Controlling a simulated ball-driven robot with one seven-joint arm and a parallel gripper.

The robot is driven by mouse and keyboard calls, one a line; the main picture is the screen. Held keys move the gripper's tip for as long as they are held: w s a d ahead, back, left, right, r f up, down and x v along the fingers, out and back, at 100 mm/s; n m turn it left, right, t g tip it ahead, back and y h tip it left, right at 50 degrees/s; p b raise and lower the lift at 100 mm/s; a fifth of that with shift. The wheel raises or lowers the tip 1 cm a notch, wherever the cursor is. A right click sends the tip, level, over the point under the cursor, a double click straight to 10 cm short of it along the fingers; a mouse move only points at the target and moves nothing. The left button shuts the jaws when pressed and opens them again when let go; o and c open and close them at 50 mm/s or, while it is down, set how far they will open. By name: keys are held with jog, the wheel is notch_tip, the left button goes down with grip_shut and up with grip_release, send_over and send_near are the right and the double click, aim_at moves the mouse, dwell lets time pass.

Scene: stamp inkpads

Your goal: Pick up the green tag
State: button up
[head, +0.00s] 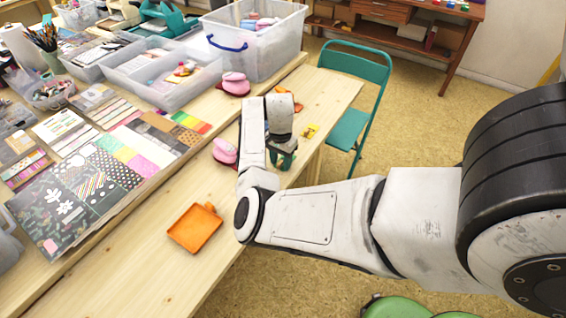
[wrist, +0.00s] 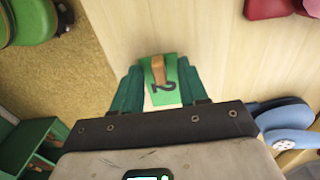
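The green tag (wrist: 168,95) lies on the wooden table in the wrist view, with a dark mark like a 2 and a small wooden peg-like piece (wrist: 158,70) on it. My gripper (wrist: 158,85) has its two teal-green fingers apart, one on each side of the tag. The wooden piece stands between them with space on both sides. I cannot tell whether the fingers touch the tag's edges. In the head view my gripper (head: 283,158) points down near the table's right edge, and the green tag cannot be made out there.
A teal chair (head: 355,128) stands past the table edge. In the wrist view, a blue object (wrist: 288,122) is at right.

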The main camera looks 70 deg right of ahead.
grip_shut()
jog(key=shift+r, duration=0.1)
